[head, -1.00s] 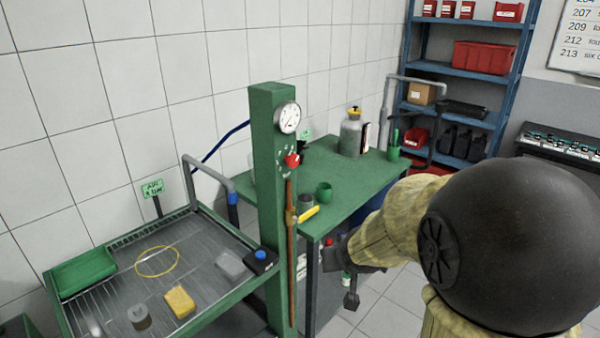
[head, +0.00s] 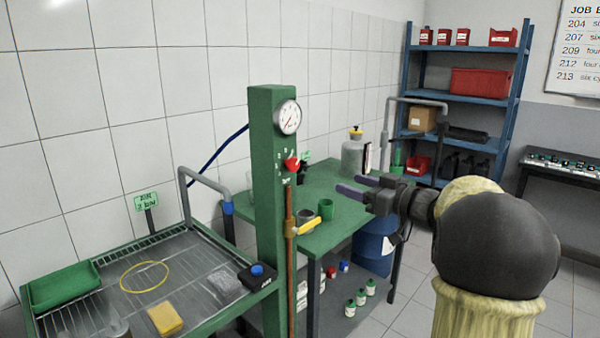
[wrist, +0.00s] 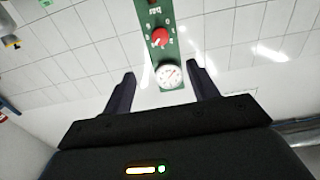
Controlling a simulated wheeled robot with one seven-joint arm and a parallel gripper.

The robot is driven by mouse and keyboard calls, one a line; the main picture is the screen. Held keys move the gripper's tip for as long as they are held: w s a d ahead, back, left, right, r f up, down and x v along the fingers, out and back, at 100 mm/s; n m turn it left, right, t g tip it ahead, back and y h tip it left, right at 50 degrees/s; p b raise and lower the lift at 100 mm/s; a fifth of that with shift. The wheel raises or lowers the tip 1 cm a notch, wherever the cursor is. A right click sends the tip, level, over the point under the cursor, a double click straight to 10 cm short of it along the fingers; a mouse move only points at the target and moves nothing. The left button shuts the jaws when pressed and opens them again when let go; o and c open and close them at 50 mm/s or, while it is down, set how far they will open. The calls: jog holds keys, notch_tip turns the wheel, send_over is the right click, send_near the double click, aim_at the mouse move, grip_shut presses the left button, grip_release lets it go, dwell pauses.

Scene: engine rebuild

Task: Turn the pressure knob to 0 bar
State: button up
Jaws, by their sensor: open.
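The red pressure knob (head: 291,164) sits on the face of the green post (head: 266,200), below a round white pressure gauge (head: 287,117). In the wrist view the knob (wrist: 160,37) shows with small marks around it, too small to read, and the gauge (wrist: 168,75) lies between my fingers in the picture. My gripper (head: 352,184) is open and empty, right of the post and over the green table, with its fingers pointing left toward the post. It is apart from the knob. In the wrist view my two fingers (wrist: 160,88) are spread wide.
A yellow-handled valve (head: 308,227) on a copper pipe is below the knob. A wash tray (head: 195,285) holds a yellow sponge (head: 165,319) at left. Blue shelves (head: 470,140) stand behind.

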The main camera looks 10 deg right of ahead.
aim_at(295, 166)
jog(key=p+x, duration=0.1)
jog(key=x, duration=1.5)
jog(key=shift+w+a, duration=0.2)
jog(key=shift+w, duration=0.05)
jog(key=shift+w+a, duration=0.2)
jog(key=shift+w, duration=0.25)
jog(key=shift+s, duration=0.15)
jog(key=shift+a, duration=0.15)
jog(key=c, duration=1)
